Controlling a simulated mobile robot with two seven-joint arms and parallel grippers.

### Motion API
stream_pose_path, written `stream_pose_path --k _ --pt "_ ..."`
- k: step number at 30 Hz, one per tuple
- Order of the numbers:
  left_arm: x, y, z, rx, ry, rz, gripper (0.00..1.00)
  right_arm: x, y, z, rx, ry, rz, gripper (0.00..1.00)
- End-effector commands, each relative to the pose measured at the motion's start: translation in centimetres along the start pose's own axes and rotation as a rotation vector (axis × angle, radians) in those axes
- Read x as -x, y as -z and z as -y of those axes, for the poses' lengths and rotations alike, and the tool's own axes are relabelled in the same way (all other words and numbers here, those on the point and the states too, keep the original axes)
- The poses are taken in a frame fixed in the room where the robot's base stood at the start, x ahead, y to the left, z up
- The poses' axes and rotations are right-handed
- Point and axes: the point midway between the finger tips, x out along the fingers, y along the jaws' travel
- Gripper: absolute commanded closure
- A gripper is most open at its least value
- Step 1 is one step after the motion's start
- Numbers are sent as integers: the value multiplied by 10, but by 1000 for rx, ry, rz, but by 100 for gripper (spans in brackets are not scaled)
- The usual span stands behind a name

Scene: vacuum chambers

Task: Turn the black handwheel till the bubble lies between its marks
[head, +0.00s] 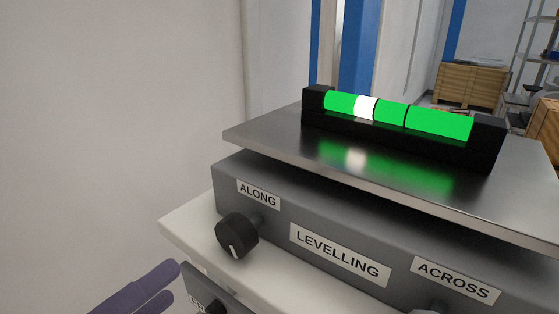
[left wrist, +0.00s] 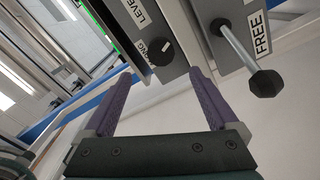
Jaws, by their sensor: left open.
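The black handwheel (head: 237,236) with a white pointer line sits on the front of the grey levelling box, below the ALONG label (head: 258,194). It also shows in the left wrist view (left wrist: 160,52). On the plate above is a green level vial (head: 438,121) in a black holder. Its white bubble (head: 365,107) lies left of the space between the two dark marks, with its right end at the left mark. My left gripper (head: 175,281) is open and empty, with purple fingers, below and left of the handwheel. In the wrist view its fingers (left wrist: 159,74) point toward the handwheel, apart from it.
A metal rod with a black end knob (left wrist: 265,83) sticks out beside a FREE label (left wrist: 262,37), right of my fingers in the wrist view. An ACROSS label (head: 456,280) is at the box's right. A pale ledge (head: 185,228) lies below the box. Wooden crates stand behind.

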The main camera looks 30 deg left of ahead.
Motion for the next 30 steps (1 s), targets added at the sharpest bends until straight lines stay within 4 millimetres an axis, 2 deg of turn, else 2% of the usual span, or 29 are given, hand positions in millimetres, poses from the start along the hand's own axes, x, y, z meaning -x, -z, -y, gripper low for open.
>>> stream_pose_path --k 21,25,30 --pt "6 0 0 1 0 0 7 3 1 0 0 -1 -1 100" --pt "21 0 1 0 4 3 7 3 1 0 1 -1 -1 100" --pt "57 -1 1 1 4 4 7 2 1 0 1 -1 -1 100"
